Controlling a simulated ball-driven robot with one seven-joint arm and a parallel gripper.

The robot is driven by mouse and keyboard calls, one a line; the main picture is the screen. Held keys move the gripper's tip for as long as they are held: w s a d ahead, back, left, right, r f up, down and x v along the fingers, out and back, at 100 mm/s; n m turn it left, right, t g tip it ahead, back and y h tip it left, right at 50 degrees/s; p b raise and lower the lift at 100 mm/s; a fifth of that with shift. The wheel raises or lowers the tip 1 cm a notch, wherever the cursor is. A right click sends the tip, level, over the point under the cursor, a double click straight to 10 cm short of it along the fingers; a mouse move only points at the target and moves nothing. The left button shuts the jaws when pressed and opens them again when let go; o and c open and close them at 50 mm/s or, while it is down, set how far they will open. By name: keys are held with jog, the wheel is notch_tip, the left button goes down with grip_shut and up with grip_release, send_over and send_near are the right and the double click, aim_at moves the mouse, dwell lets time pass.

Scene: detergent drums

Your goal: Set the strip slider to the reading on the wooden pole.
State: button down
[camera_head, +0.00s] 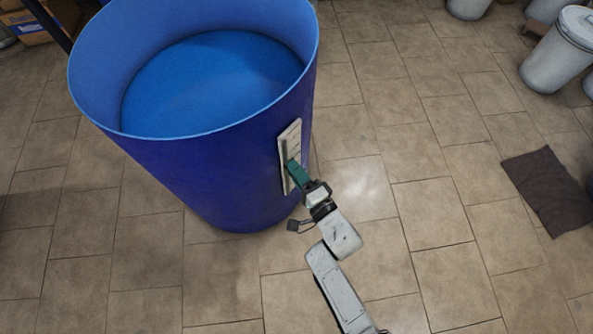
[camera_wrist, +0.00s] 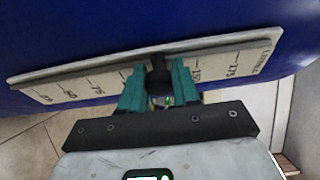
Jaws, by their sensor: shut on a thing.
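A pale scale strip (camera_head: 290,140) is fixed upright on the side of a large blue drum (camera_head: 190,160). In the wrist view the strip (camera_wrist: 232,66) runs across the picture, with printed numbers that look like 50 and 75 on the left and 150 and 175 on the right. A dark slider (camera_wrist: 158,76) sits on the strip between those numbers. My gripper (camera_head: 294,168), with green fingers, is shut on the slider; the fingers (camera_wrist: 159,88) hide the marks beside it. I cannot make out a wooden pole or its reading in either view.
The drum is open, with blue inside. A dark mat (camera_head: 549,190) lies on the tiled floor at right. Pale lidded bins (camera_head: 556,52) stand at the upper right, and boxes (camera_head: 22,25) at the upper left. The floor between drum and mat is clear.

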aim_at(288, 154)
notch_tip(288, 154, up, 5)
jog(key=p, duration=0.3)
jog(key=shift+f, duration=0.2)
jog(key=c, duration=0.9)
grip_release()
jog(key=shift+o, duration=0.2)
jog(key=p+v, duration=0.2)
jog(key=v, duration=0.8)
jog(key=shift+s+d, duration=0.25)
jog(key=shift+s, duration=0.05)
